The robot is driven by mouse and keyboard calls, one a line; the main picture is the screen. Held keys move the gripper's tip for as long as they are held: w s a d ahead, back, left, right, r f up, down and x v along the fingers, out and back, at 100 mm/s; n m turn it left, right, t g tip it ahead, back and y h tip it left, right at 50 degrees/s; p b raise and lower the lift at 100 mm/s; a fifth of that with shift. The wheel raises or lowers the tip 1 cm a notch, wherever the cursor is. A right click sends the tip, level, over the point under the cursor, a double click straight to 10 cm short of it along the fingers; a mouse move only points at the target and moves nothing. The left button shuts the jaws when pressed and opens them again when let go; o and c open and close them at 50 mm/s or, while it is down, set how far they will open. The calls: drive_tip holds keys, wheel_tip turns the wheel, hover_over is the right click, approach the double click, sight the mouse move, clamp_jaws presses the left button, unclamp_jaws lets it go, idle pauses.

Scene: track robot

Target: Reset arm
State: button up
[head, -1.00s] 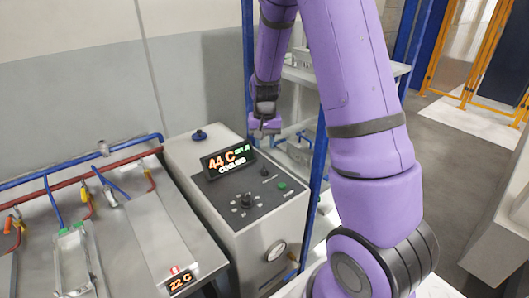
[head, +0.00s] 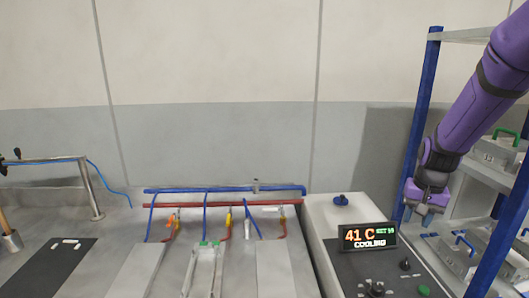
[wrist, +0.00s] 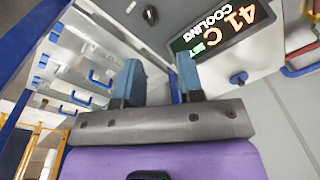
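My purple arm comes in from the right edge in the head view. My gripper (head: 428,203) hangs in the air beside the blue rack post, to the right of the machine with the lit display (head: 367,237), which reads 41 C and COOLING. In the wrist view my gripper (wrist: 158,80) shows two blue-grey fingers standing apart with nothing between them. The display also shows there (wrist: 222,28), close beyond the fingers and upside down.
A shelf rack with blue posts (head: 421,110) stands at the right, holding metal trays with handles. A bench with blue and red pipes (head: 225,190) runs along the wall. A black mat (head: 50,268) lies at the left. Air above the bench is clear.

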drive_tip(key=s+a+r+n+t, duration=0.1)
drive_tip(key=s+a+r+n, duration=0.15)
drive_tip(key=s+r, duration=0.4)
drive_tip(key=s+a+r+n+t, duration=0.1)
drive_tip(key=s+a+r, duration=0.35)
drive_tip(key=r, duration=0.35)
drive_tip(key=s+a+r+n+t, duration=0.1)
drive_tip(key=s+r, duration=0.1)
drive_tip(key=s, duration=0.4)
drive_tip(key=s+a+r+n+t, duration=0.1)
drive_tip(key=s+a+r, duration=0.1)
drive_tip(key=s, duration=0.5)
drive_tip(key=shift+s+a+r, duration=0.2)
drive_tip(key=shift+s+r, duration=0.05)
drive_tip(key=shift+r, duration=0.15)
